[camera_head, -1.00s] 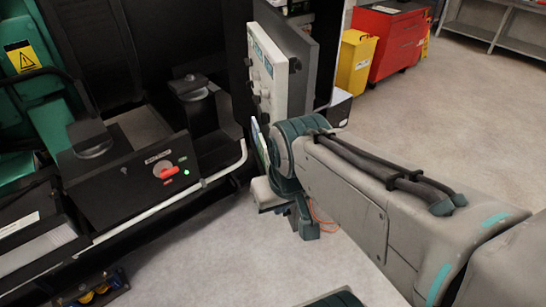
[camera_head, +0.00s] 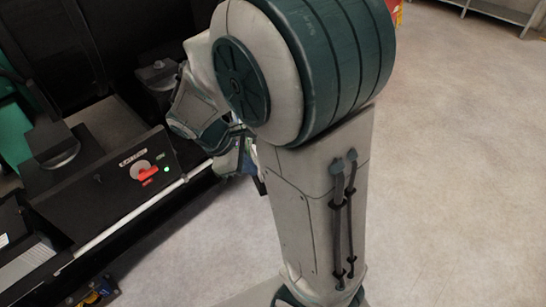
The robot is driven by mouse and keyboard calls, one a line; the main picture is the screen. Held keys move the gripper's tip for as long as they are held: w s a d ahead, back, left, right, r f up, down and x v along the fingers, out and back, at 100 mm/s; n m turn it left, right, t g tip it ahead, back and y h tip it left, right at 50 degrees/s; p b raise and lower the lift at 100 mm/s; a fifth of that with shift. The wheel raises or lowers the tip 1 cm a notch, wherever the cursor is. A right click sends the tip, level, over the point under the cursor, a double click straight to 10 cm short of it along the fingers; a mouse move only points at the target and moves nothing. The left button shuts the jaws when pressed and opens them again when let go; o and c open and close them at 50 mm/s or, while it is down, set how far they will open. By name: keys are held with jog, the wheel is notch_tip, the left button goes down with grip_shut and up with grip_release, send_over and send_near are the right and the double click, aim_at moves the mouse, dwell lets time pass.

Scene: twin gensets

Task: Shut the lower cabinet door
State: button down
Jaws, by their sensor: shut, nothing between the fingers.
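The lower cabinet door is not visible now; my own arm fills the middle of the head view and covers the area where a grey door panel stood in the earlier frame. The far end of my arm reaches down in front of the genset's black frame. My gripper (camera_head: 257,184) is partly hidden behind the large arm link; only a small dark part shows at its lower end. It appears shut and empty. I cannot tell whether it touches the door.
A black battery box (camera_head: 110,180) with a red switch (camera_head: 148,172) and a green light stands at the left. A pale rail (camera_head: 130,215) runs along the genset's lower edge. The grey floor (camera_head: 460,160) at the right is clear. A shelf (camera_head: 500,12) stands far back.

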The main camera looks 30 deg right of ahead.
jog(key=w+f+n+h, duration=0.3)
jog(key=w+f+n, duration=0.1)
jog(key=n, duration=0.1)
jog(key=d+f+p, duration=0.2)
jog(key=d+f, duration=0.4)
jog(key=d, duration=0.4)
jog(key=shift+s+d+f, duration=0.25)
jog(key=shift+f, duration=0.05)
